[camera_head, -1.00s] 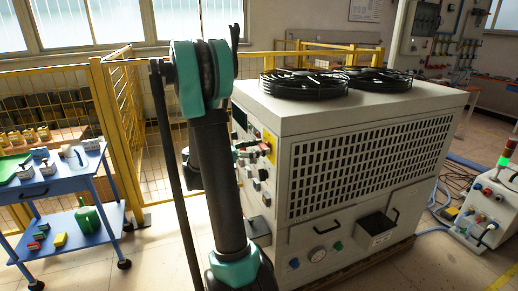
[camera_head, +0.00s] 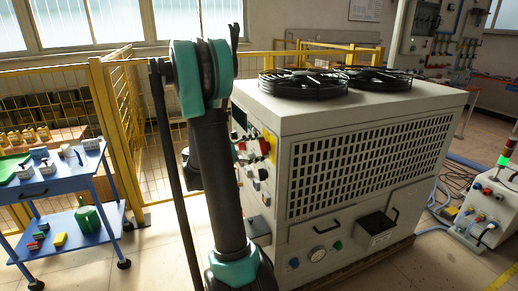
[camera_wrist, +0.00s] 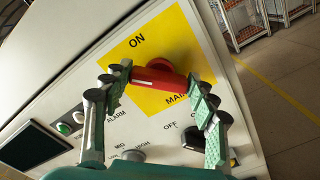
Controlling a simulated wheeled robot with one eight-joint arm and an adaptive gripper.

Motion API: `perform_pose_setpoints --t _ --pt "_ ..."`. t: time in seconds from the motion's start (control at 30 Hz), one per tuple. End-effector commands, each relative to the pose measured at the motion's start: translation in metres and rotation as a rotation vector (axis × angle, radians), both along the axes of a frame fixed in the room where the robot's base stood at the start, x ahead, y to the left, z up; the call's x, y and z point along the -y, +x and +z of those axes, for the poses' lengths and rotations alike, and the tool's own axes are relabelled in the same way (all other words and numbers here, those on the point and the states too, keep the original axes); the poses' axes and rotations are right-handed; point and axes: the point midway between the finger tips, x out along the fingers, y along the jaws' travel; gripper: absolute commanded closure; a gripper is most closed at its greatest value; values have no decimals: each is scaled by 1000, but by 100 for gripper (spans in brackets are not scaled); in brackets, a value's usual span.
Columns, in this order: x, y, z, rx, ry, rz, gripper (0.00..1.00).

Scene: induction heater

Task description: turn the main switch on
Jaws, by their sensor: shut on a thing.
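The main switch is a red handle (camera_wrist: 158,75) on a yellow plate (camera_wrist: 150,98) marked ON, with part of the word MAIN visible. In the wrist view my gripper (camera_wrist: 160,84) has its green ribbed fingers on either side of the red handle, shut on it. The handle lies roughly crosswise between the fingertips, below the ON mark in the picture. The red handle also shows in the head view (camera_head: 264,146), on the side panel of the grey cabinet (camera_head: 350,110). My arm hides part of that panel and most of my gripper there.
A green button (camera_wrist: 63,129), a dark display (camera_wrist: 32,146) and smaller knobs share the panel. Two black fans (camera_head: 305,84) top the cabinet. A yellow mesh fence (camera_head: 120,130) stands behind my arm. A blue cart (camera_head: 60,185) with tools stands at left.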

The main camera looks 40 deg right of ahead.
Motion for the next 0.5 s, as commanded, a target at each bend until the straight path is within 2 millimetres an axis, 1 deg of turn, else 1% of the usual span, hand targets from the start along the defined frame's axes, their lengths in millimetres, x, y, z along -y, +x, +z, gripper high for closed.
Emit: perform_pose_setpoints --t 0.2,0.5 --pt "0 0 -1 129 -30 -1 70" --pt "0 -1 -1 219 -52 -1 70"
